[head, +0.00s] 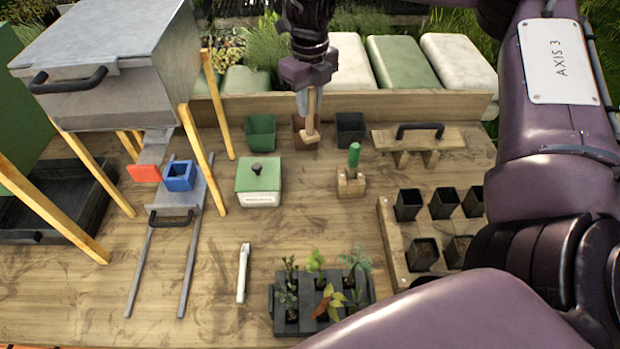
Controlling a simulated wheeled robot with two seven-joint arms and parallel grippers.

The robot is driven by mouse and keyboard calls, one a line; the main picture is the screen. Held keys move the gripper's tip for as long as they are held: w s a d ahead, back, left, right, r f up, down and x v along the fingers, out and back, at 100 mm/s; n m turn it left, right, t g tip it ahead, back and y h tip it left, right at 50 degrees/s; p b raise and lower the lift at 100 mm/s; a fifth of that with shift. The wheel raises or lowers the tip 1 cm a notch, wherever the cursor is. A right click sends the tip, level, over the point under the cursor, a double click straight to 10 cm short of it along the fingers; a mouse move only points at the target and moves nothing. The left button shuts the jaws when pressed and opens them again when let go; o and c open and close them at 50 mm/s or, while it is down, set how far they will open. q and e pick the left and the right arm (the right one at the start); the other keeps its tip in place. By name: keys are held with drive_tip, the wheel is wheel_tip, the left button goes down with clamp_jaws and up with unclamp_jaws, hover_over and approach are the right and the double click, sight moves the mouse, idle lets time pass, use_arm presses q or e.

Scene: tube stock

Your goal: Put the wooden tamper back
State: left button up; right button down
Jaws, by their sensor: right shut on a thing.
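My right gripper (309,88) is at the top middle of the head view, pointing down. It is shut on the wooden tamper (311,122), a pale upright handle with a wider block at its lower end. The tamper is in front of a brown pot (298,124) and partly hides it; I cannot tell whether its foot touches anything. A small wooden stand (350,187) is to the right and nearer, with a green-handled tool (354,154) upright in it. My left gripper is not in view.
A green pot (261,132) and a black pot (350,130) flank the brown one. A green-lidded box (258,182), a black-handled wooden board (430,137), a seedling tray (275,312) and a white tool (243,272) are on the table. A grey hopper (130,60) stands left.

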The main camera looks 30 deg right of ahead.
sight(310, 133)
wheel_tip(310, 133, down, 20)
drive_tip(key=b, duration=0.4)
drive_tip(key=shift+b, duration=0.3)
drive_tip(key=shift+f, duration=0.1)
drive_tip(key=c, duration=1.2)
unclamp_jaws()
wheel_tip(310, 133, up, 12)
drive_tip(key=p, duration=0.2)
drive_tip(key=shift+r+p, duration=0.2)
drive_tip(key=shift+p, duration=0.2)
drive_tip(key=shift+f, duration=0.1)
